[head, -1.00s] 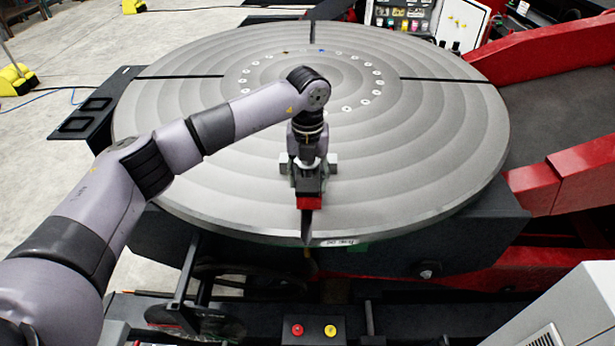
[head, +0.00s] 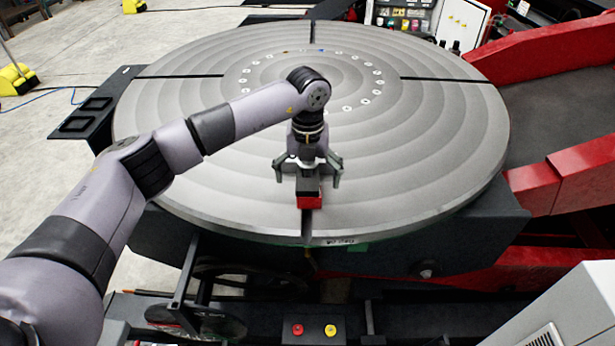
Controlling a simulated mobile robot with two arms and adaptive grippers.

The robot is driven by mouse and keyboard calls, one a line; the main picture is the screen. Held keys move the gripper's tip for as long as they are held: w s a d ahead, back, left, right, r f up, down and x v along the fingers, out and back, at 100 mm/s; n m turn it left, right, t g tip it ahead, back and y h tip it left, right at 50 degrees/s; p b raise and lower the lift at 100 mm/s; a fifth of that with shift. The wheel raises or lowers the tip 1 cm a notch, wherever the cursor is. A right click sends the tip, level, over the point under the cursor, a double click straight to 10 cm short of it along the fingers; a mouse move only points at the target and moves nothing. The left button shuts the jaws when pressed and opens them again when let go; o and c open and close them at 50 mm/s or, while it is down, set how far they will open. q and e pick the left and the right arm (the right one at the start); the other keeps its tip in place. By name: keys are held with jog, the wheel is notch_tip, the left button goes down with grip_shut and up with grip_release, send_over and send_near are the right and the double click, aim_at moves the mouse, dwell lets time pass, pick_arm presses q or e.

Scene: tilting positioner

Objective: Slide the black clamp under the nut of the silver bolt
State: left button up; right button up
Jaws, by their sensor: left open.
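My left gripper (head: 308,178) is over the near part of the round grey table, its fingers spread wide and open. A black piece (head: 308,185), which looks like the black clamp, lies between and just in front of the fingers. Its near end is at a red block (head: 309,200) by the near slot. The fingers are on both sides of the black piece, with gaps showing. The silver bolt and its nut cannot be made out; my gripper and wrist cover that spot. My right gripper is not in view.
The round grey table (head: 440,130) has dark radial slots and a ring of pale holes. Its surface around the gripper is clear. Red beams (head: 580,170) rise at the right. A box with a red and a yellow button (head: 314,330) is at the front.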

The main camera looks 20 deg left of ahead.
pick_arm(q)
jog(key=shift+r, duration=0.15)
dwell(0.4)
jog(key=shift+r+p, duration=2.05)
jog(key=shift+r, duration=1.4)
